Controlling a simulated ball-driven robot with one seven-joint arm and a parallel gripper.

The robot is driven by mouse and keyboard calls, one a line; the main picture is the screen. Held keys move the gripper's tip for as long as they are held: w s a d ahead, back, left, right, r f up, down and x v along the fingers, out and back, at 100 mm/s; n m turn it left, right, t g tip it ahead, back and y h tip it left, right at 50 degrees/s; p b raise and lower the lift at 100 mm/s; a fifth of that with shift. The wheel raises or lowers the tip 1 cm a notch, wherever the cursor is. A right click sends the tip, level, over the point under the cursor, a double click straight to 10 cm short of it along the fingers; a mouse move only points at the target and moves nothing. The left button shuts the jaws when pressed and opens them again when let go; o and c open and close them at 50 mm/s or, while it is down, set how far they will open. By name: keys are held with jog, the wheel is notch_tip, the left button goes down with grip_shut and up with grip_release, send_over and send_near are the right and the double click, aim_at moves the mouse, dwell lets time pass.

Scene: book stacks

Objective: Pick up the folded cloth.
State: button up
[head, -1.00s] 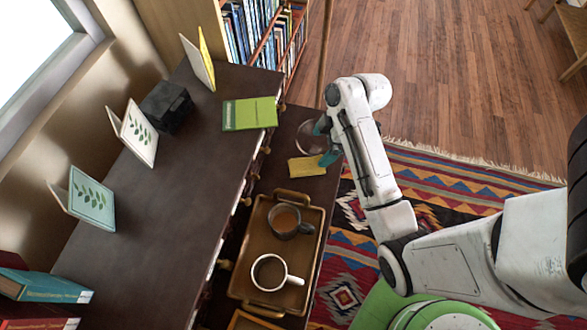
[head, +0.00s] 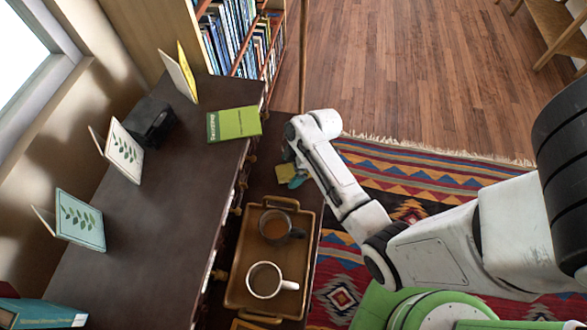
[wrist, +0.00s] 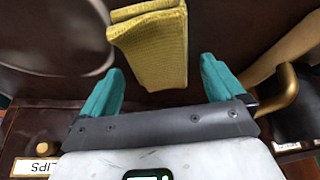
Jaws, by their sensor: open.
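The folded cloth (head: 286,172) is yellow and lies on the dark lower surface beside the raised desk. In the wrist view the cloth (wrist: 155,50) shows a ribbed weave and stacked folds, and its far end is cut off by the top edge. My gripper (wrist: 160,78) is open, its two teal fingers apart on either side of the cloth's near end, with gaps on both sides. I cannot tell how far the fingertips are above the surface. In the head view my gripper (head: 291,167) is at the cloth and my arm hides part of it.
A brown tray (head: 231,290) with two mugs (head: 265,280) stands close to the cloth. A green book (head: 234,123) lies on the raised desk (head: 150,215). Open floor (head: 400,80) lies beyond.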

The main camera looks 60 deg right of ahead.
jog(key=shift+f, duration=0.15)
jog(key=c, duration=1.2)
jog(key=shift+r, duration=0.85)
jog(key=s+a+r+b, duration=0.2)
jog(key=s+a+r, duration=0.5)
jog(key=s+r, duration=0.4)
jog(key=shift+s+a+r, duration=0.2)
jog(key=shift+s+a, duration=0.15)
jog(key=shift+a, duration=0.05)
